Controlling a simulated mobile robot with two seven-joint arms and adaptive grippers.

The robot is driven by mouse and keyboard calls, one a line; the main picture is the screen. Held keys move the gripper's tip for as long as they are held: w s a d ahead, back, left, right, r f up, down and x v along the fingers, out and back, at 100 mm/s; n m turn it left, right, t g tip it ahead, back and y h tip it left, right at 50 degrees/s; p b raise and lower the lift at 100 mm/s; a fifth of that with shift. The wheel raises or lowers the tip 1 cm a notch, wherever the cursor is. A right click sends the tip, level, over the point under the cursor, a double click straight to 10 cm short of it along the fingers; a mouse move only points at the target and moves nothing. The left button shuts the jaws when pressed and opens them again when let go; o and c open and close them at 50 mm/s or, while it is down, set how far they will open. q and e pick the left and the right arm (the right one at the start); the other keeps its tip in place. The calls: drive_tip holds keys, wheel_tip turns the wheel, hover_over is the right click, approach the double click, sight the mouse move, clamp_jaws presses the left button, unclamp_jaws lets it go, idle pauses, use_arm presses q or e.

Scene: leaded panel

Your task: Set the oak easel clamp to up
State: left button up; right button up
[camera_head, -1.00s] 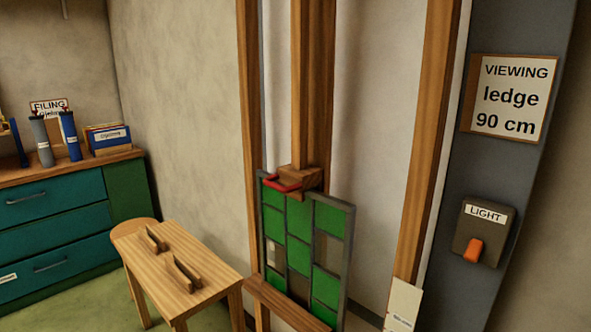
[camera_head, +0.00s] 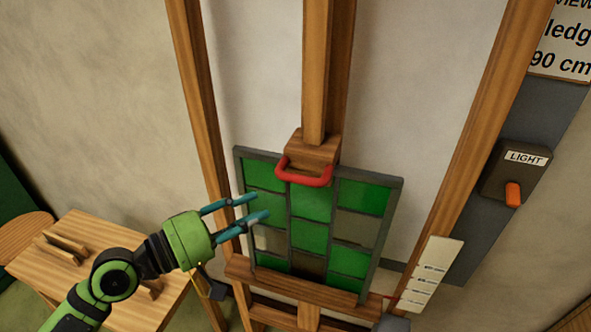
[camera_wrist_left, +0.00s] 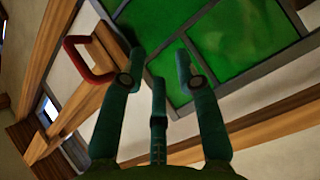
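The oak easel clamp (camera_head: 312,150) is a wooden block on the easel's centre post with a red handle (camera_head: 304,176) at its front. It sits at the top edge of the green leaded panel (camera_head: 311,204), which stands on the easel ledge. My left gripper (camera_head: 254,208) is open and empty in front of the panel's left side, below and left of the red handle. In the left wrist view the open fingers (camera_wrist_left: 155,65) show with the red handle (camera_wrist_left: 84,58) to their upper left. My right gripper is not in view.
A wooden bench (camera_head: 100,258) stands at the lower left. A switch box labelled LIGHT (camera_head: 515,172) with an orange lever is on the grey post at right. A pale card (camera_head: 431,270) is at the easel's lower right. Wooden easel uprights flank the panel.

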sight(294, 179)
use_arm(q)
drive_tip(key=s+d+r+g+h, duration=0.25)
drive_tip(key=s+r, duration=0.25)
drive_tip(key=r, duration=0.4)
drive_tip(key=shift+t, duration=0.45)
drive_tip(key=p+x, duration=0.5)
drive_tip(key=x, duration=0.1)
drive_tip(key=shift+w+d, duration=0.2)
drive_tip(key=shift+w, duration=0.05)
drive_tip(key=shift+d+h, duration=0.2)
drive_tip(key=shift+h, duration=0.05)
drive_tip(key=shift+w+f, duration=0.15)
clamp_jaws()
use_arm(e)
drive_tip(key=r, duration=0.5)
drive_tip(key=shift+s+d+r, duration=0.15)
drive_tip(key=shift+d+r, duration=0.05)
